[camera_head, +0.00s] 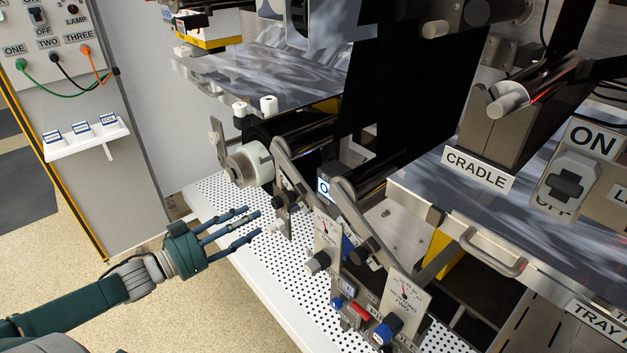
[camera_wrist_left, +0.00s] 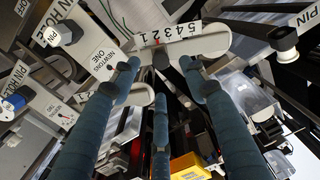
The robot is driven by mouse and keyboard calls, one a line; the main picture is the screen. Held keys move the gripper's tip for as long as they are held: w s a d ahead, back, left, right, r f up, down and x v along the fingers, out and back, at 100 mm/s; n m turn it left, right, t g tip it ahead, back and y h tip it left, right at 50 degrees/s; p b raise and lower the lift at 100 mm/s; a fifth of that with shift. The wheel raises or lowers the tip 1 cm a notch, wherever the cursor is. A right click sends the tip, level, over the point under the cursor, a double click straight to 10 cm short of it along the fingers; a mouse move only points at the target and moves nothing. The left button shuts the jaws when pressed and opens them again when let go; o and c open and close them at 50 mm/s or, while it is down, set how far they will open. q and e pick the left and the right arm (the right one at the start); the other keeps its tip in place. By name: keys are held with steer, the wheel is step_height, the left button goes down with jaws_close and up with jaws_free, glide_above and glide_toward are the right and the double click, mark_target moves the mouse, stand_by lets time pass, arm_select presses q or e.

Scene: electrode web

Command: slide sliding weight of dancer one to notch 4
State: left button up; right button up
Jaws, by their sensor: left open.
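My left gripper (camera_head: 255,220) is open and empty, its fingers pointing right toward the dancer levers. In the left wrist view its spread fingers (camera_wrist_left: 159,78) reach toward a pale lever bar (camera_wrist_left: 215,42) with a scale of numbers 5 to 1. A small dark piece with a red mark (camera_wrist_left: 160,60) sits by the scale between the fingertips; I cannot tell whether it is the sliding weight or at which notch it stands. In the head view a grey dancer lever (camera_head: 290,172) slants just right of the fingertips, with a gap between. My right gripper is not in view.
A tension dial plate (camera_head: 404,296) and knobs stand at the lower right of the levers. A white perforated deck (camera_head: 262,262) lies below my gripper. A roller with a white end (camera_head: 247,163) is above it. Open floor lies left.

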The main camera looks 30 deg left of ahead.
mark_target(285, 198)
arm_select(q)
steer(key=x, duration=0.2)
steer(key=r+x, duration=0.1)
steer(key=x, duration=0.4)
steer(key=shift+w+d+r+b, duration=0.2)
steer(key=shift+d+b, duration=0.1)
steer(key=shift+d, duration=0.2)
steer(key=shift+x, duration=1.2)
steer(key=shift+w+d, duration=0.1)
steer(key=shift+w, duration=0.1)
steer(key=shift+w+d+f, duration=0.1)
steer(key=shift+w, duration=0.05)
steer(key=c, duration=0.8)
jaws_close()
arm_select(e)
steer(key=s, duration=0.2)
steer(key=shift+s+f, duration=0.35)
